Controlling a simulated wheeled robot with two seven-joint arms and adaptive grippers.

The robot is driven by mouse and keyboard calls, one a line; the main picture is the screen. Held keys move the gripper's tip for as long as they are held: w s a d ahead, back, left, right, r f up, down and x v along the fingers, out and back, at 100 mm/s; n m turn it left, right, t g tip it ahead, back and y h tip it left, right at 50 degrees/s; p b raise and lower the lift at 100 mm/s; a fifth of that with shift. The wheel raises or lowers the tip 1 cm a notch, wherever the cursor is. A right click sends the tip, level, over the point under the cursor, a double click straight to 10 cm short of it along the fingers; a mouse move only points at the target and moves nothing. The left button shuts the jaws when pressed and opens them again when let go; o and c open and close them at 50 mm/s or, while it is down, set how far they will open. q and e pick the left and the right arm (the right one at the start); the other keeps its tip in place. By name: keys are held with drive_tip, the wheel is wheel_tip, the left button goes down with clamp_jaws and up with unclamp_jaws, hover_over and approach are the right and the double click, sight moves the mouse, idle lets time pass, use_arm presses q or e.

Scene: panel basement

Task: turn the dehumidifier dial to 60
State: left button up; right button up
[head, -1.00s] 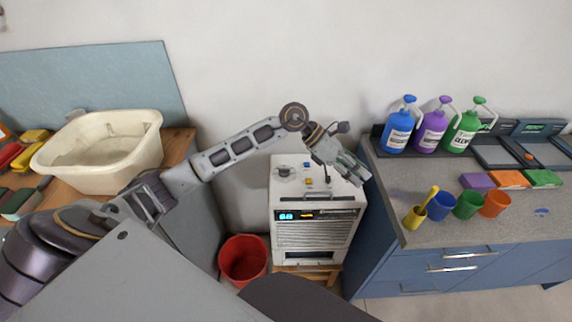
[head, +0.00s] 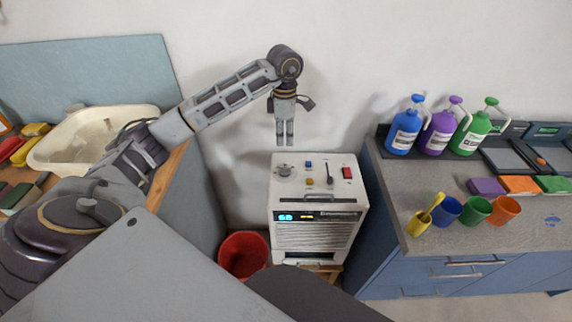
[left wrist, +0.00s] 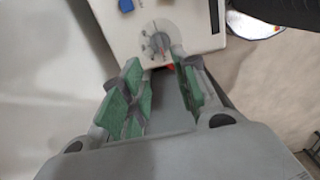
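The dehumidifier (head: 318,238) is a white box with a front grille and a lit display (head: 286,217) whose blue digits look like 60. Its grey round dial (head: 284,170) is at the left of the top face. The dial also shows in the left wrist view (left wrist: 158,40), beyond the fingertips; its exact setting is too small to read. My left gripper (head: 284,142) points straight down above the dial, apart from it. In the left wrist view its green-padded fingers (left wrist: 163,82) are spread with nothing between them. My right gripper is not in view.
The top face also has a blue button (head: 308,164), a yellow button (head: 309,181), a lever (head: 330,173) and a red switch (head: 347,173). A red bucket (head: 243,254) stands at the left. The counter (head: 400,185) at right holds bottles and cups.

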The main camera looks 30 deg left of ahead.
use_arm(q)
hover_over(285, 168)
drive_tip(key=shift+f, duration=3.1)
wheel_tip(285, 168, down, 7)
drive_tip(key=shift+r, duration=0.1)
drive_tip(key=shift+f, duration=0.35)
drive_tip(key=c, duration=0.3)
clamp_jaws()
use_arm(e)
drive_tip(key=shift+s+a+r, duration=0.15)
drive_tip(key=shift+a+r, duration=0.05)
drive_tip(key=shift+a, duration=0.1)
